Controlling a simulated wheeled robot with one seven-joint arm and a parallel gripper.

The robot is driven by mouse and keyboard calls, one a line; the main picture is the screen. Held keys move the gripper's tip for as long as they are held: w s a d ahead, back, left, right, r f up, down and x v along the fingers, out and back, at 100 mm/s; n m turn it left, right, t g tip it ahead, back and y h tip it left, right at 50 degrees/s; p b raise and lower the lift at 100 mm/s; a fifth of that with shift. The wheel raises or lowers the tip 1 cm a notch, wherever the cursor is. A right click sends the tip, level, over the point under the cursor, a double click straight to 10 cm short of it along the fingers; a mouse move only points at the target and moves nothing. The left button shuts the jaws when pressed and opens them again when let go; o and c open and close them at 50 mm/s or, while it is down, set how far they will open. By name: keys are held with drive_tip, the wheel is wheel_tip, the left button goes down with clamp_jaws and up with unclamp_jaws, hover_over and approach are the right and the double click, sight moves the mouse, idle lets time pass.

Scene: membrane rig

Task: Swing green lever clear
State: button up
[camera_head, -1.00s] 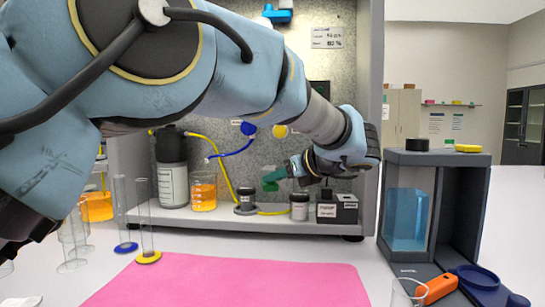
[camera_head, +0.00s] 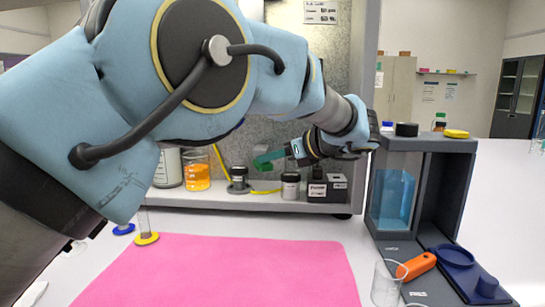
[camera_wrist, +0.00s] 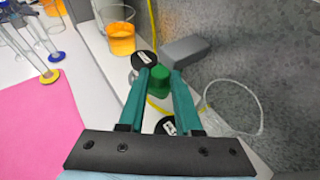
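The green lever (camera_wrist: 159,80) shows in the wrist view as a rounded green knob between the tips of my gripper's teal fingers (camera_wrist: 161,76). The knob fills the gap between them, with no clear space at either side. In the head view my gripper (camera_head: 272,157) reaches from the right, in front of the rig's grey back panel and above its shelf. There the green of the lever and the teal fingers run together. The lever's arm and pivot are mostly hidden.
A beaker of orange liquid (camera_head: 197,176) is to the left. A blue-liquid tank (camera_head: 396,195) stands right. The pink mat (camera_head: 230,270) is bare.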

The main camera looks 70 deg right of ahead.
drive_tip(key=o, duration=0.4)
drive_tip(key=shift+s, duration=0.1)
drive_tip(key=b+v, duration=0.1)
drive_tip(key=v, duration=0.9)
drive_tip(key=shift+s+a+r, duration=0.1)
drive_tip(key=shift+s+r, duration=0.1)
drive_tip(key=shift+s, duration=0.05)
